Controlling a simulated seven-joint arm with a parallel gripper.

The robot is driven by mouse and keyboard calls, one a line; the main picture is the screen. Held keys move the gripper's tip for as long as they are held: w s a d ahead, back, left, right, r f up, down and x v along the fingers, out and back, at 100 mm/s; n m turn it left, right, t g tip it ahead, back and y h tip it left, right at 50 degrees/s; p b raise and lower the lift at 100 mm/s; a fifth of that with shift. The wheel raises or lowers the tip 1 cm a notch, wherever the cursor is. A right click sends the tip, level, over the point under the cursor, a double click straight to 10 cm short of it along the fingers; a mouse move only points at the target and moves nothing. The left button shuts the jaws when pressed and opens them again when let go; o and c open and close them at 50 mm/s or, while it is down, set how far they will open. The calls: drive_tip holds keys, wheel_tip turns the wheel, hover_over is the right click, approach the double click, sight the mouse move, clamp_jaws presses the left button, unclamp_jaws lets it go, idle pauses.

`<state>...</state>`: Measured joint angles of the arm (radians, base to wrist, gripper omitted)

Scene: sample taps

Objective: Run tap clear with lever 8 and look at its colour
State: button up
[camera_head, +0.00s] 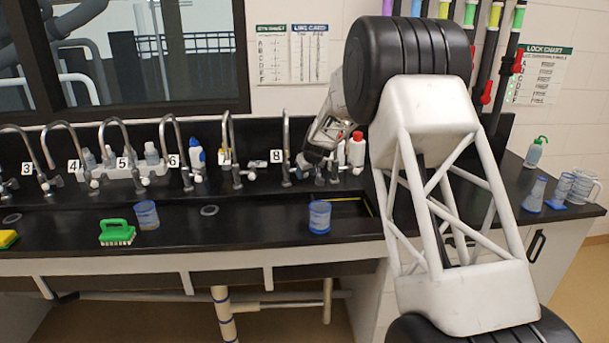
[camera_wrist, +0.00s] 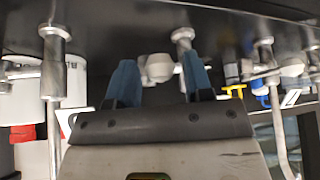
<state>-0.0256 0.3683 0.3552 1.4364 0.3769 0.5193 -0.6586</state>
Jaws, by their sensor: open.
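The number 8 label (camera_head: 276,156) is on the back wall in the head view. A curved metal tap (camera_head: 286,140) stands just right of it. My gripper (camera_head: 312,158) is at the tap fittings to the right of this label, and my wrist hides part of them. In the wrist view my gripper (camera_wrist: 158,75) is open, with two blue fingers apart. A white rounded knob (camera_wrist: 157,68) shows between the fingers; I cannot tell whether they touch it or which number it belongs to. A blue-banded clear beaker (camera_head: 319,218) stands in front of the taps.
More taps, labelled 3, 4, 5 and 6, run left along the black counter. Several bottles stand behind them, including a red-capped white one (camera_head: 356,149). A second beaker (camera_head: 146,215) and a green brush (camera_head: 117,232) are at the front left. Glassware (camera_head: 565,187) stands far right.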

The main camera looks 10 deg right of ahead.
drive_tip(key=v, duration=0.7)
idle(0.3)
drive_tip(key=s+d+r+m, duration=0.1)
drive_tip(key=s+r, duration=0.3)
drive_tip(key=s, duration=0.7)
drive_tip(key=s+r+g+h, duration=0.1)
drive_tip(key=s+r, duration=0.4)
drive_tip(key=s, duration=0.6)
drive_tip(key=s+d+r+m, duration=0.1)
drive_tip(key=s+r, duration=0.3)
drive_tip(key=s, duration=0.8)
drive_tip(key=s+d+f+m+g, duration=0.1)
drive_tip(key=s+f, duration=0.1)
drive_tip(key=s, duration=1.5)
drive_tip(key=s+d+f+m+g+h, duration=0.1)
drive_tip(key=s+f, duration=0.2)
drive_tip(key=s, duration=1.4)
drive_tip(key=shift+d+m+h, duration=0.3)
drive_tip(key=shift+d+m, duration=0.1)
